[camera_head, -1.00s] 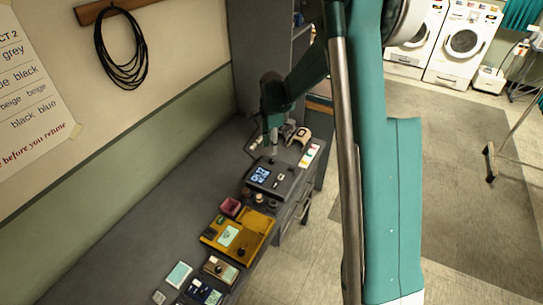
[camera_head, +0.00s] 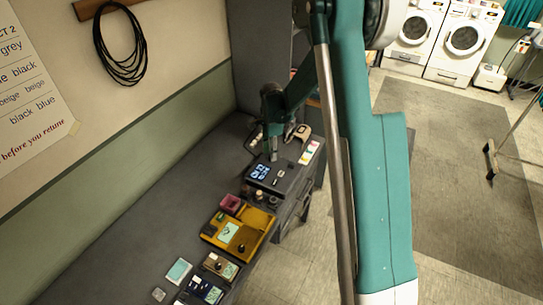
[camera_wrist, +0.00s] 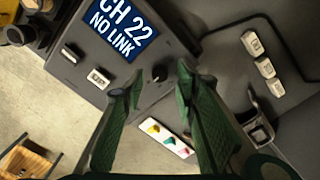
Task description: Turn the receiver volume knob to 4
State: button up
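The receiver (camera_head: 280,177) is a dark box on the grey bench, with a lit blue display. In the wrist view the display (camera_wrist: 123,28) reads "CH 22 NO LINK". A small dark round knob (camera_wrist: 159,73) sits on the receiver's face below and right of the display. A second dark knob (camera_wrist: 70,53) is at the left; I cannot read a label or scale at either. My gripper (camera_wrist: 160,84) is open, its two green fingers on either side of the first knob. Contact with it cannot be made out. In the head view my gripper (camera_head: 273,156) is over the receiver's far part.
A white switch (camera_wrist: 98,78) is on the receiver. A card with coloured marks (camera_wrist: 166,137) lies beside it. A dark unit with white keys (camera_wrist: 262,62) is at the right. A yellow tray (camera_head: 248,247) and a maroon box (camera_head: 230,204) stand nearer on the bench.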

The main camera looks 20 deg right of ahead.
jog(key=shift+f, duration=1)
jog(key=c, duration=0.9)
jog(key=shift+n+b, duration=0.4)
jog(key=o, duration=0.9)
jog(key=shift+r, duration=0.15)
